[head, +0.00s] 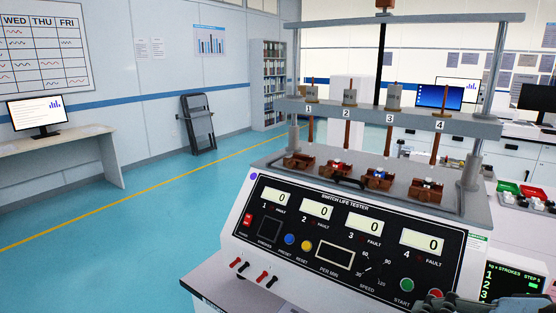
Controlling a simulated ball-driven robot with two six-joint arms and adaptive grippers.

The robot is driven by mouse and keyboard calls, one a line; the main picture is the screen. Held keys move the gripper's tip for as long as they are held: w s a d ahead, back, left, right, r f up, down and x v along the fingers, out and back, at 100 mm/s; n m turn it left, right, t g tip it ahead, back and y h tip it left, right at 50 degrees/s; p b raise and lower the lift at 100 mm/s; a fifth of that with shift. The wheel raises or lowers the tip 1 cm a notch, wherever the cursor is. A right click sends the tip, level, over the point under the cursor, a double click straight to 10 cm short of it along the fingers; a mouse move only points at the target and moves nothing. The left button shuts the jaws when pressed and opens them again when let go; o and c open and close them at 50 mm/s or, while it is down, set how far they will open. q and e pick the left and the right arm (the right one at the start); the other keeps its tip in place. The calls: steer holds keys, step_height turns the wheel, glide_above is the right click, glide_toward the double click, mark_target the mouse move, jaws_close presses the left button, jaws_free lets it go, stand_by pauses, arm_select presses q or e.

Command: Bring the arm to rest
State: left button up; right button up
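The switch life tester (345,240) stands in front of me, its sloped black panel facing me. Its four counters each read 0. A green button (407,284) and a red button (434,295) sit at the panel's lower right, by the START label. A dark grey part, probably my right gripper (452,302), shows at the bottom edge beside the red button. Its fingers cannot be made out, nor whether it touches the panel. My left gripper is not in view.
Several brown switches (378,179) sit on the tester's bed under the numbered crossbar (390,115). Green and red bins (508,188) and a dark strokes display (512,283) are at the right. A desk with a monitor (36,113) and a folded chair (198,122) stand left. The blue floor between is clear.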

steer(key=s+d+f+n+g+h, duration=0.2)
steer(key=s+d+n+h, duration=0.2)
steer(key=s, duration=0.3)
steer(key=s+d+f+n+g+h, duration=0.2)
steer(key=s+d+n+g+h, duration=0.1)
steer(key=s+n, duration=0.3)
step_height(320, 180, down, 36)
steer(key=s+d+m+g+b, duration=0.1)
steer(key=s+d+m+b, duration=0.15)
steer(key=b, duration=0.75)
arm_select(q)
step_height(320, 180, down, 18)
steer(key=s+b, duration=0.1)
steer(key=b, duration=0.7)
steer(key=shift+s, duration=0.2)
arm_select(e)
steer(key=s+f+g, duration=0.1)
steer(key=s+f, duration=0.8)
steer(key=f, duration=0.3)
steer(key=s+d+f, duration=0.1)
steer(key=s+f, duration=0.8)
steer(key=f, duration=0.4)
steer(key=shift+s+d+n+g, duration=0.3)
steer(key=shift+s+n+g, duration=0.05)
steer(key=shift+g, duration=0.05)
steer(key=shift+o, duration=0.4)
